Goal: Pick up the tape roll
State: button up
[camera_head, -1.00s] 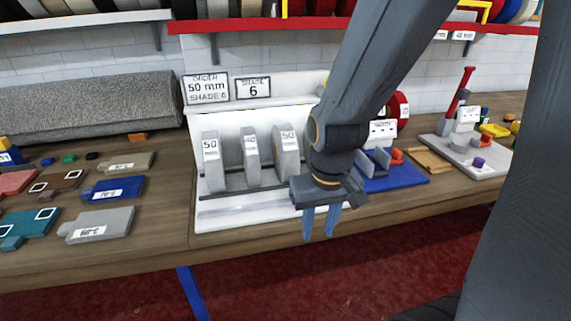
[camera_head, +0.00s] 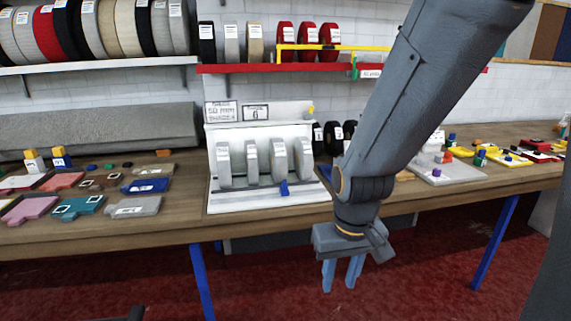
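Several grey tape rolls stand upright in a row in a white rack (camera_head: 212,195) on the workbench. They are the leftmost roll (camera_head: 223,165), a second (camera_head: 251,163), a third (camera_head: 279,160) and the rightmost (camera_head: 303,160). I cannot tell which one the task means. Two label signs stand at the back of the rack. My gripper (camera_head: 342,276) points down with its two blue fingers apart and nothing between them. It shows right of and below the rack, against the red floor, in front of the bench's front edge.
Black rolls (camera_head: 333,137) stand right of the rack, partly behind my arm. A small blue piece (camera_head: 284,188) lies on the rack's front. Coloured sample pieces (camera_head: 137,206) cover the bench at left. A red shelf (camera_head: 235,68) with rolls hangs above. A blue table leg (camera_head: 201,282) stands below.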

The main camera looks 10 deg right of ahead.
aim_at(277, 158)
jog(key=z, duration=0.6)
jog(key=i, duration=1.2)
jog(key=u, duration=0.15)
